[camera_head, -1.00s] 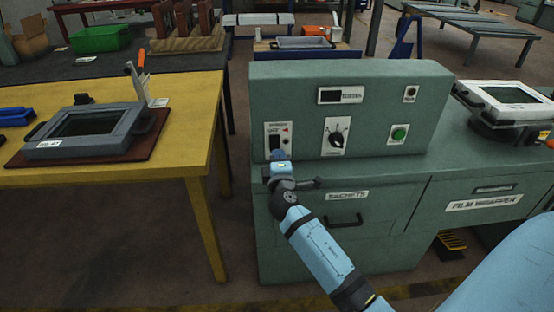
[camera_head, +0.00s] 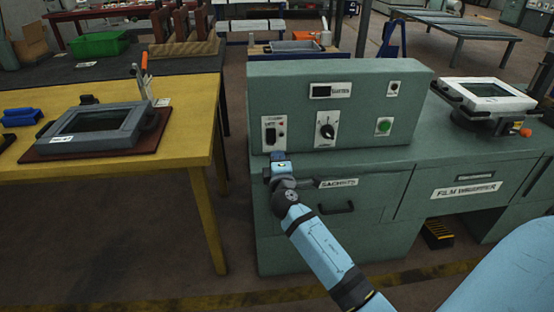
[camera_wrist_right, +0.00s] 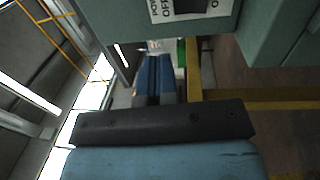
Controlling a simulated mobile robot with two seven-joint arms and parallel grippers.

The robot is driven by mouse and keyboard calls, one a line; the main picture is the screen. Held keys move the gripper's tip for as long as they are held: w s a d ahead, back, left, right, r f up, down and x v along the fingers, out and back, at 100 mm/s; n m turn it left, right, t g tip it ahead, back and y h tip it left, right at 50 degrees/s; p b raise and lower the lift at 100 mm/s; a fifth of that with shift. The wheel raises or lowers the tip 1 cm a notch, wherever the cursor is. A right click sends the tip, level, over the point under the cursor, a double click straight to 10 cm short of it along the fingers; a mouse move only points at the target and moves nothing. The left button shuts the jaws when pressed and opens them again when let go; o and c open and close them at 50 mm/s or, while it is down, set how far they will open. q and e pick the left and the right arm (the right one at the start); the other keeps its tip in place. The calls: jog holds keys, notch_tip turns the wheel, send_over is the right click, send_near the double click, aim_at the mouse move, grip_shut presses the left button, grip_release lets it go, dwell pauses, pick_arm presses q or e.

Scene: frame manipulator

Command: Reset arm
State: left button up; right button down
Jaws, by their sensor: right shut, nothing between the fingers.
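My right arm reaches up from the lower right in the head view. Its gripper (camera_head: 279,157) is in front of the left part of the green control box, just below the power switch plate (camera_head: 274,133). The right gripper is shut and holds nothing. In the right wrist view its blue fingers (camera_wrist_right: 153,80) lie together, below and left of the white switch plate (camera_wrist_right: 190,8). I cannot tell whether the fingertips touch the box. My left gripper is not in view.
The green control box (camera_head: 345,75) has a dial (camera_head: 326,128) and a green button (camera_head: 384,126). A white frame (camera_head: 487,95) sits on the machine at right. A yellow table (camera_head: 190,135) at left holds a grey frame (camera_head: 95,131). Floor shows between table and machine.

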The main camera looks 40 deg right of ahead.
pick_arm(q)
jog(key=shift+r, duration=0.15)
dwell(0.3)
pick_arm(e)
jog(key=s+a+f+m+g+y, duration=0.25)
jog(key=s+a+f+y, duration=0.35)
jog(key=s+a+f, duration=0.45)
jog(key=s+a+f+m+g+y, duration=0.15)
jog(key=s+a+m+y, duration=0.5)
jog(key=s+a, duration=0.85)
pick_arm(q)
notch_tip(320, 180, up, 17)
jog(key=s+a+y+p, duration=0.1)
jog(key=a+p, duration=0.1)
jog(key=p, duration=2.7)
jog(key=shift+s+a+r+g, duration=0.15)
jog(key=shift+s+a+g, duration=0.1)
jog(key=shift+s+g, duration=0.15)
pick_arm(e)
jog(key=s+d+r, duration=0.1)
jog(key=s+r, duration=0.1)
jog(key=r, duration=0.7)
jog(key=s+d+r+g, duration=0.1)
jog(key=s+d+r, duration=0.1)
jog(key=r, duration=0.7)
jog(key=shift+s+d+g, duration=0.15)
jog(key=shift+g, duration=0.15)
